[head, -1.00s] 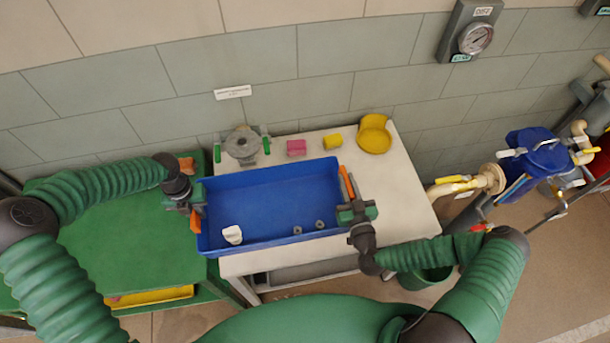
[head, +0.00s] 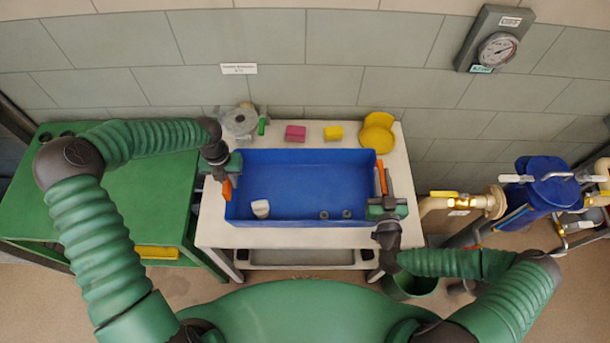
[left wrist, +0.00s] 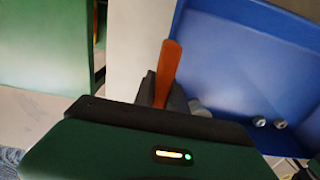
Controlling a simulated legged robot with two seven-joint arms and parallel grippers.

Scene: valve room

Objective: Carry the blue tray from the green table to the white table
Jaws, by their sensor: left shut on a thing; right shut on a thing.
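The blue tray (head: 300,180) is over the white table (head: 213,215) in the head view, with a white piece (head: 260,208) and two small grey nuts (head: 335,214) in it. I cannot tell whether it touches the tabletop. My left gripper (head: 227,182) is shut on the tray's left side and my right gripper (head: 381,185) is shut on its right side. The tray also shows in the left wrist view (left wrist: 225,60), with an orange finger (left wrist: 167,70) at its edge. The green table (head: 140,200) stands to the left; the part of its top I see is mostly bare.
Along the white table's back edge are a grey valve part (head: 240,121), a pink block (head: 295,133), a yellow block (head: 333,132) and a yellow scoop-like piece (head: 377,133). Pipes and a blue valve body (head: 548,190) stand to the right. A green bucket (head: 412,284) is on the floor.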

